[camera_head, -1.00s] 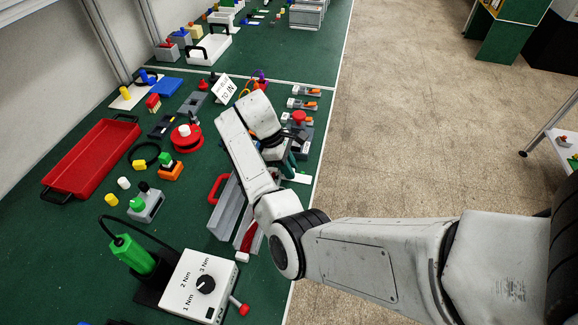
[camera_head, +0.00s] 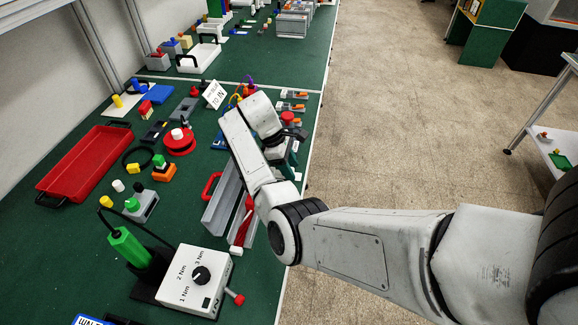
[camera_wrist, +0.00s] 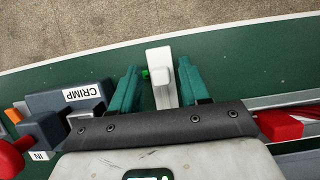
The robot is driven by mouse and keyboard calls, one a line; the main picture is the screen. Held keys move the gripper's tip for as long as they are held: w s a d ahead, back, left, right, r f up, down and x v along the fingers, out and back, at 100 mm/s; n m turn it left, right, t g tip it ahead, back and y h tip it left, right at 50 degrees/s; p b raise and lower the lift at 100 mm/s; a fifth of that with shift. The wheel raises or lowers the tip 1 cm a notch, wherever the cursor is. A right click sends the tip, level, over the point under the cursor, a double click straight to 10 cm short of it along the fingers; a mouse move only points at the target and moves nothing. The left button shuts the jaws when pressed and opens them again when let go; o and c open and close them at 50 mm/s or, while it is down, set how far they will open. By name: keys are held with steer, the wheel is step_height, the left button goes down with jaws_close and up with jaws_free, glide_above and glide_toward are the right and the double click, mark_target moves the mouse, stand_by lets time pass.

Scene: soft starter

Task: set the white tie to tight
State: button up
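In the wrist view a white piece (camera_wrist: 160,72), which looks like the white tie, stands between the two green fingers of my gripper (camera_wrist: 160,88). The right finger lies close against it or overlaps it in this view. A narrow gap with a small bright green bit shows on its left side. My gripper looks open around the piece; contact is unclear. In the head view my gripper (camera_head: 290,158) is low over the right edge of the green bench, and my arm hides most of the tie. Its tight or loose setting cannot be read.
A grey block labelled CRIMP (camera_wrist: 82,98) stands close left of the fingers. A grey channel (camera_head: 222,200) and a red-handled tool (camera_head: 241,226) lie nearer the camera. A torque box (camera_head: 187,280) and red tray (camera_head: 82,165) are farther left. Open floor lies right of the bench.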

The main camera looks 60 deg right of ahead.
steer(key=p+v, duration=0.1)
steer(key=v, duration=0.9)
steer(key=shift+w+r, duration=0.15)
steer(key=shift+r, duration=0.2)
stand_by(0.3)
